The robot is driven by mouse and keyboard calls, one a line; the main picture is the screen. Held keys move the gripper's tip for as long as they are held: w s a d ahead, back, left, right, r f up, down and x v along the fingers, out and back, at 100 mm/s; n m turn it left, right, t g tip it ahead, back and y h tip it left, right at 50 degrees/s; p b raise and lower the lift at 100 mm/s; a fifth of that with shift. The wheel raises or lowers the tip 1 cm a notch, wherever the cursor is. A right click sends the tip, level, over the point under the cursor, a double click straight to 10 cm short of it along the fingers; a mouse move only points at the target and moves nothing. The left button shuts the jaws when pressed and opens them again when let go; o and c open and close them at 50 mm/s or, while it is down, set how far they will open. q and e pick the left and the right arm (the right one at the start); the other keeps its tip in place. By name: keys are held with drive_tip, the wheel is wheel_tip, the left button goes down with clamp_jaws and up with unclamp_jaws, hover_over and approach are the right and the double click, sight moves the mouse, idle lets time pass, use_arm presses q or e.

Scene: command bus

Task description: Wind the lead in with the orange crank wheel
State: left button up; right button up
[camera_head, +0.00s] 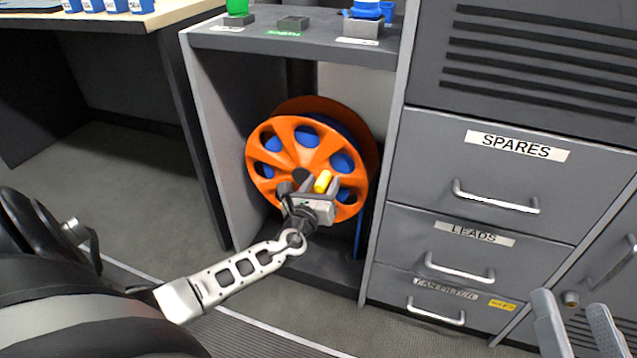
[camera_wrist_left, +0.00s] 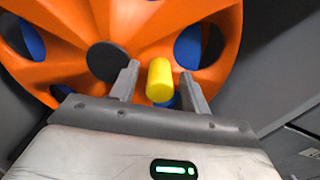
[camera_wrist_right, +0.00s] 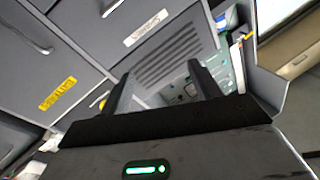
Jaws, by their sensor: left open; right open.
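The orange crank wheel (camera_head: 277,150) stands upright in an open bay of the grey cabinet, with blue showing through its round holes. A yellow handle (camera_head: 322,181) sticks out from the wheel's lower right face. My left gripper (camera_head: 311,190) is open at the handle. In the left wrist view the yellow handle (camera_wrist_left: 159,80) stands between the two fingers (camera_wrist_left: 160,85), with a gap on the left side; contact on the right side is unclear. The lead itself cannot be made out. My right gripper (camera_head: 575,325) is open and empty at the lower right, away from the wheel.
Grey drawers labelled SPARES (camera_head: 515,147) and LEADS (camera_head: 483,234), with bar handles, stand right of the bay. The bay's side panel (camera_head: 222,150) is close on the left. A shelf (camera_head: 290,45) above holds a green and a blue item. A desk (camera_head: 100,28) stands at the upper left.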

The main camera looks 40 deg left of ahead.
use_arm(q)
drive_tip(key=shift+s+d, duration=0.1)
drive_tip(key=shift+s, duration=0.2)
drive_tip(key=p+v, duration=0.1)
drive_tip(key=v, duration=0.3)
drive_tip(key=shift+s+d+r+p, duration=0.1)
drive_tip(key=shift+s+d+p, duration=0.05)
drive_tip(key=shift+s+p, duration=0.2)
drive_tip(key=p+v, duration=0.1)
drive_tip(key=v, duration=0.9)
drive_tip(key=shift+s+p, duration=0.25)
drive_tip(key=shift+p, duration=0.15)
use_arm(e)
drive_tip(key=f, duration=0.1)
drive_tip(key=s+f+g, duration=0.1)
drive_tip(key=f+m+g+h, duration=0.1)
drive_tip(key=shift+s+a+f, duration=0.1)
drive_tip(key=shift+s+a, duration=0.05)
drive_tip(key=shift+s, duration=0.15)
use_arm(q)
drive_tip(key=shift+d, duration=0.1)
